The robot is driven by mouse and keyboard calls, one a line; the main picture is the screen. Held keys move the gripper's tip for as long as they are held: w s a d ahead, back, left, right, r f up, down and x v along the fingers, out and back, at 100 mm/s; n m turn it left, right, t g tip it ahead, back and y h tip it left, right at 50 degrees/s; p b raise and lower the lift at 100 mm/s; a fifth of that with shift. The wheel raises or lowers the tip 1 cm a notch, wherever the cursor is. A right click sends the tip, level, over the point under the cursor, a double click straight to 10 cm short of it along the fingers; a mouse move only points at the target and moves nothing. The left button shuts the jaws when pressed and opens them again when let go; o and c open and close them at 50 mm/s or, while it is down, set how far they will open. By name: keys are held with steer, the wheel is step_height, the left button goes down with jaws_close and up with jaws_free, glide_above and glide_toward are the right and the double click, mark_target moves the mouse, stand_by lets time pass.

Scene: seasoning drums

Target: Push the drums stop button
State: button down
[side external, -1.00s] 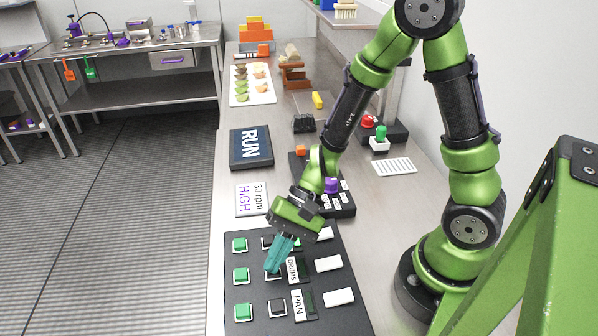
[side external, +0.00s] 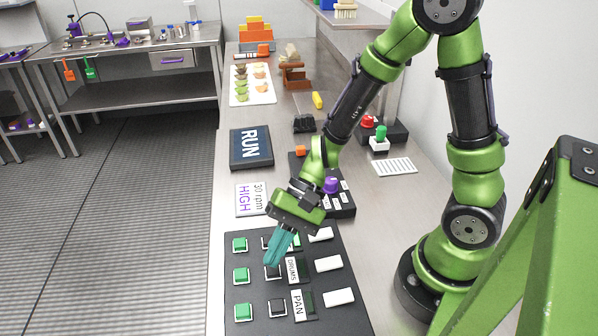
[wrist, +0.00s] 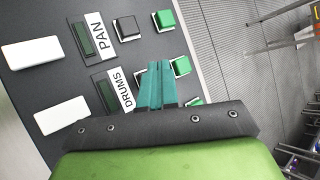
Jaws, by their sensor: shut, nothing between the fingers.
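The dark button panel (side external: 262,320) lies on the bench in the side view. Its DRUMS row has a green button (side external: 240,275), a black button (side external: 272,272) and a DRUMS label (side external: 292,269). My gripper (side external: 271,262) is shut and empty, its teal fingers slanting down with the tips at the far edge of the black DRUMS button; whether they touch it I cannot tell. In the wrist view the fingers (wrist: 157,84) stand between the DRUMS label (wrist: 125,90) and the green DRUMS button (wrist: 181,66), and hide the black one.
The PAN row has a black button (side external: 277,308) and a green button (side external: 243,312). A dark sign (side external: 251,147) reads RUN and a white card (side external: 252,199) reads 30 rpm HIGH. A purple knob (side external: 331,185) and a red button (side external: 367,122) are farther back.

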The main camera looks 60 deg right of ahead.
steer(key=shift+r, duration=2.4)
steer(key=s+d+r+n+t+h, duration=0.3)
steer(key=d+r+n+t+h, duration=0.2)
steer(key=d+r, duration=0.7)
steer(key=shift+s+d+r+n+t+h, duration=0.35)
steer(key=shift+r+t+h, duration=0.35)
steer(key=shift+t+h, duration=0.3)
